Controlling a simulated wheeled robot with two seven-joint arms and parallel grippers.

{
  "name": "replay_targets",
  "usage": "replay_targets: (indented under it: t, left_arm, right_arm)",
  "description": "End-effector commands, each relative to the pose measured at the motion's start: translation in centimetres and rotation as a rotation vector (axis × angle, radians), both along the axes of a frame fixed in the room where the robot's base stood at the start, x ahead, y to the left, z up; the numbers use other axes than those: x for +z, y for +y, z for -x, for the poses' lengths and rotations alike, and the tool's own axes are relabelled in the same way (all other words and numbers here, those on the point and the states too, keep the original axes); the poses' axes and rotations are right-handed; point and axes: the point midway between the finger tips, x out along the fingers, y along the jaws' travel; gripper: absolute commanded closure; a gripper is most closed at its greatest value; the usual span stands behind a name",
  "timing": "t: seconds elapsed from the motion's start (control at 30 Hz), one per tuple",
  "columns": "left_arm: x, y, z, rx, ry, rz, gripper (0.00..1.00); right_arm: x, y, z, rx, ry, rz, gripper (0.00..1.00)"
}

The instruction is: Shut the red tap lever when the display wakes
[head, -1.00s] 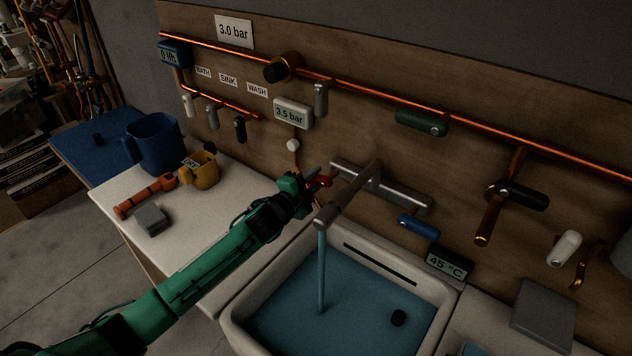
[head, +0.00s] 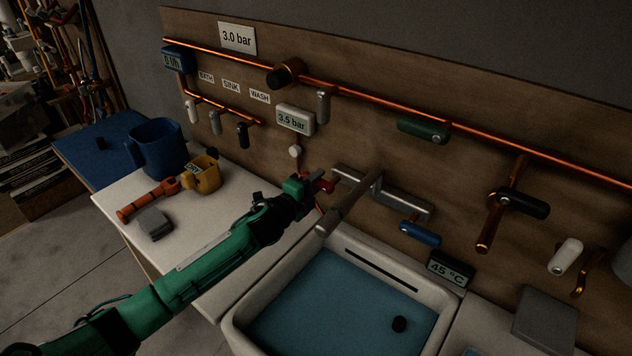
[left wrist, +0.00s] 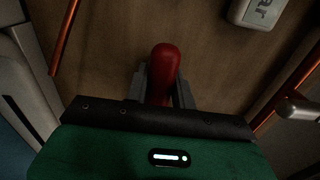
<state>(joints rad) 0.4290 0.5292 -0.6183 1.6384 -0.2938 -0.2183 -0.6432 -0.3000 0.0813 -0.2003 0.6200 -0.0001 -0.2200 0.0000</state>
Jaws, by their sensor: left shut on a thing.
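The red tap lever (head: 325,184) is at the left end of the grey mixer tap (head: 408,205) on the wall. My left gripper (head: 308,187) is shut on the lever. In the left wrist view the red lever (left wrist: 166,62) stands between the two grey fingers (left wrist: 160,88). No water stream shows under the spout (head: 345,208). The dark display (head: 450,266) right of the tap reads 45 °C. The blue flow display (head: 176,59) at the far left seems to read 0 l/h. My right gripper is not in view.
A blue lever (head: 420,234) sits at the tap's right end.

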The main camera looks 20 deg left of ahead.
Motion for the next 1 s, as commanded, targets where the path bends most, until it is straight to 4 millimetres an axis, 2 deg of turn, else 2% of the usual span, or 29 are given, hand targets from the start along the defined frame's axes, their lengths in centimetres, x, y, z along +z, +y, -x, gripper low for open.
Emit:
replay_targets:
  t: [0.1, 0.13, 0.23, 0.53, 0.67, 0.77, 1.0]
  left_arm:
    - [-0.2, 0.0, 0.1, -0.001, 0.0, -0.006, 1.0]
    - [-0.2, 0.0, 0.1, -0.001, 0.0, -0.006, 0.71]
    - [-0.1, 0.0, 0.0, -0.001, 0.0, -0.005, 0.53]
    - [-0.1, 0.0, 0.1, 0.0, 0.0, -0.003, 0.53]
    - [-0.2, 0.4, 0.9, 0.0, -0.001, -0.003, 0.53]
    - [-0.3, 1.0, 2.3, -0.001, -0.001, -0.004, 0.53]
    - [-0.5, 2.9, 7.0, 0.0, 0.001, -0.005, 0.53]
  right_arm:
    - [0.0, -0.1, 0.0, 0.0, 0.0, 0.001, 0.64]
    - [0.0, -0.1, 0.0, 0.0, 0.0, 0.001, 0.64]
    - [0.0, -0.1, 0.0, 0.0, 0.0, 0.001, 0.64]
    - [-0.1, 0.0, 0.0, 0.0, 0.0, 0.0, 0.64]
    - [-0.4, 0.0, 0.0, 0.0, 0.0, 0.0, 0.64]
    - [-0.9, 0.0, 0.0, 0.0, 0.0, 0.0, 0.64]
    - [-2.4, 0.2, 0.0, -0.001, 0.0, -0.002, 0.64]
